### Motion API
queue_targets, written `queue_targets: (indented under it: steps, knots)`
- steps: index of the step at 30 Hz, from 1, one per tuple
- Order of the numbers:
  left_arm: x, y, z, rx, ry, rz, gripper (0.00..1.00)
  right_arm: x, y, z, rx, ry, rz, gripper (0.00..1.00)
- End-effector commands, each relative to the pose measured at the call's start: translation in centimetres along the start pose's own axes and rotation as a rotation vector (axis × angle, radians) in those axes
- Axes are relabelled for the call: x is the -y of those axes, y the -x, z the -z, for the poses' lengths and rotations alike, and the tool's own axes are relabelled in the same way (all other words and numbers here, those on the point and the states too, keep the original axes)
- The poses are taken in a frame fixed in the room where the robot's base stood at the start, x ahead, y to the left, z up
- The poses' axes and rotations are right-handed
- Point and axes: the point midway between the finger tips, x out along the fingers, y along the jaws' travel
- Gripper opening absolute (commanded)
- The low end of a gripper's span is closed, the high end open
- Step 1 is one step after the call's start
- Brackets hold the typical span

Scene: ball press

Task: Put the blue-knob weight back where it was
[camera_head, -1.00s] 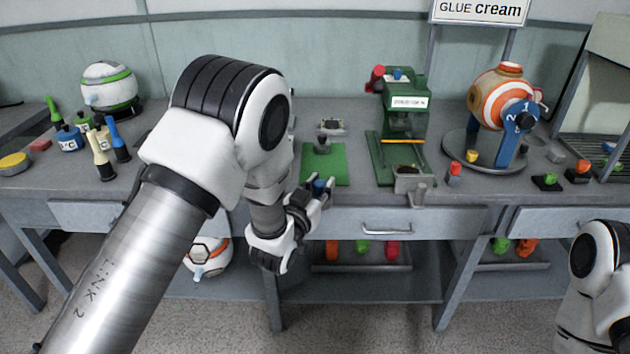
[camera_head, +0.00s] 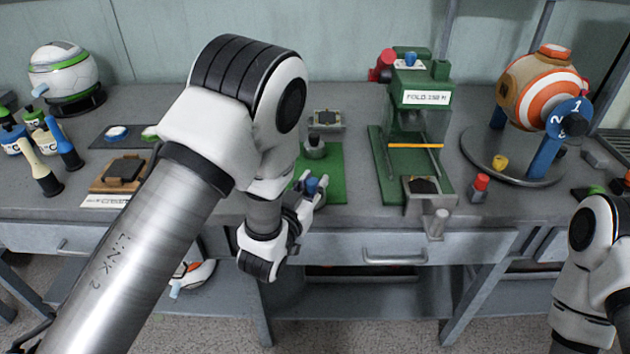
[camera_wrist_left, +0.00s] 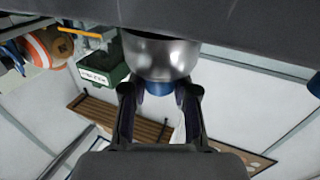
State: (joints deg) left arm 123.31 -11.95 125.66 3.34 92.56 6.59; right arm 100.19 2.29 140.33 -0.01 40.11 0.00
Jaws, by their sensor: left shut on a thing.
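My left gripper (camera_head: 309,194) is shut on the blue-knob weight, at the front edge of the bench by the green mat. The weight's blue knob (camera_head: 312,186) shows between the fingers in the head view. In the left wrist view, the weight is a shiny metal body (camera_wrist_left: 160,60) with its blue knob between my two fingers (camera_wrist_left: 158,95). The green mat (camera_head: 328,186) carries a grey piece (camera_head: 314,146) near its far side. The green press (camera_head: 427,120) stands right of the mat, with a small blue part on top. My right gripper is out of view.
A red-topped block (camera_head: 479,188) and a striped orange-white ball on a round stand (camera_head: 515,177) are to the right. A brown board (camera_head: 122,172) and several bottles stand to the left. A drawer front (camera_head: 350,247) lies below the bench edge.

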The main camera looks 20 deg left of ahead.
Motion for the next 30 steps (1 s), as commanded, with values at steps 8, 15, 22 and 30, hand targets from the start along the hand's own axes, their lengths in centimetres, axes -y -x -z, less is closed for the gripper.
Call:
queue_targets:
  steps: [8, 15, 22, 30]
  knots:
    - [0.0, -0.1, 0.0, -0.004, 0.0, 0.0, 0.0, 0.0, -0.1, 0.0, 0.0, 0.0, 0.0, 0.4]
    - [0.0, -0.1, -0.4, -0.002, 0.0, 0.0, 0.53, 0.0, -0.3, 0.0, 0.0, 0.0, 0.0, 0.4]
    - [0.0, -0.1, -0.4, -0.002, 0.001, 0.0, 0.54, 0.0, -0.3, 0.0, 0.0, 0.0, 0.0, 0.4]
    - [0.0, -0.3, 0.2, -0.002, 0.001, 0.0, 0.54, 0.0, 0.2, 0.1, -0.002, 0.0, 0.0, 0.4]
